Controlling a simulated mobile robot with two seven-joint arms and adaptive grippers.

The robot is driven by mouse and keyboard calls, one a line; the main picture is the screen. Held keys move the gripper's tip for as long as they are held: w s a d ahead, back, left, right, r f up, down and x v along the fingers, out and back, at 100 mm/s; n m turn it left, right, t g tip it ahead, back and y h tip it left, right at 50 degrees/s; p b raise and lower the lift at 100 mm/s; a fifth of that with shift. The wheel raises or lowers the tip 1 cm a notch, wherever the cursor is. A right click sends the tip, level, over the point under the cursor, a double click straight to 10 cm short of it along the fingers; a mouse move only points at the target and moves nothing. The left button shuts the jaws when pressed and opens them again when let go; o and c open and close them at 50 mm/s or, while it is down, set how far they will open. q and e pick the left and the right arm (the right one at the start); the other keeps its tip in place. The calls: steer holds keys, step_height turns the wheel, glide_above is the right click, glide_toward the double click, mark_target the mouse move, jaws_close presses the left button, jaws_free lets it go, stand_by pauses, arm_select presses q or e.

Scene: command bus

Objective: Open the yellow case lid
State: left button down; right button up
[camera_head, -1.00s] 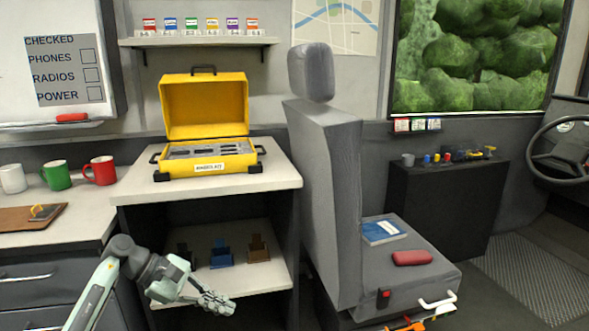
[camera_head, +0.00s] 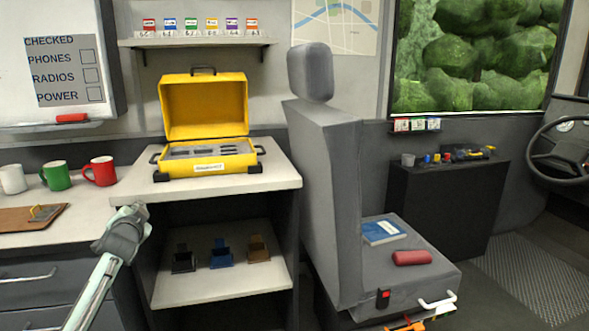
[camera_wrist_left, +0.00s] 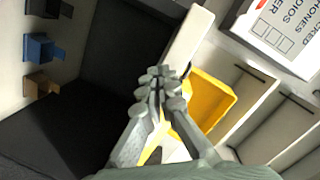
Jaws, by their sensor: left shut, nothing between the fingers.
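The yellow case (camera_head: 178,167) stands on the light countertop with its lid (camera_head: 203,106) raised upright at the back. Grey tools or slots show inside the case, and a white label is on its front. The case also shows in the left wrist view, as a yellow shape (camera_wrist_left: 213,92) partly behind my gripper. My left arm's end shows in the head view below the counter's left front corner, the fingers not clear there. In the left wrist view my left gripper (camera_wrist_left: 160,78) is shut and empty, apart from the case. My right gripper is not in view.
The countertop (camera_head: 250,181) is bare around the case. Red (camera_head: 101,171), green (camera_head: 56,176) and white (camera_head: 13,178) mugs stand on the left counter with a clipboard (camera_head: 25,217). A grey seat (camera_head: 325,190) is close on the right. Small holders stand on the lower shelf (camera_head: 200,291).

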arm_select(q)
steer(key=s+d+f+n+g+h, duration=0.1)
steer(key=s+d+f+n+g, duration=0.15)
steer(key=s+f, duration=0.5)
steer(key=s+d+f+n+g+h, duration=0.1)
steer(key=s+f+g, duration=0.25)
steer(key=f, duration=0.75)
steer(key=s+d+f+n+g+h, duration=0.1)
steer(key=s+d+f+n+g, duration=0.1)
steer(key=s+f, duration=0.6)
steer(key=s+d+f+g, duration=0.2)
steer(key=s+d+f, duration=0.2)
steer(key=s+f, duration=0.8)
steer(key=shift+s+f+m, duration=0.35)
steer(key=shift+f, duration=0.35)
steer(key=c, duration=2.2)
jaws_free()
steer(key=s+d+f+g, duration=0.1)
steer(key=s+d+f, duration=0.1)
steer(key=s, duration=0.7)
steer(key=s+d+f+g+h, duration=0.1)
steer(key=s+d+f, duration=0.1)
steer(key=s+f, duration=0.3)
steer(key=s, duration=0.4)
steer(key=shift+s+f+g, duration=0.25)
steer(key=shift+s+g, duration=0.15)
steer(key=o, duration=0.3)
steer(key=shift+s+d, duration=0.15)
steer(key=shift+s, duration=0.25)
steer(key=shift+w, duration=0.1)
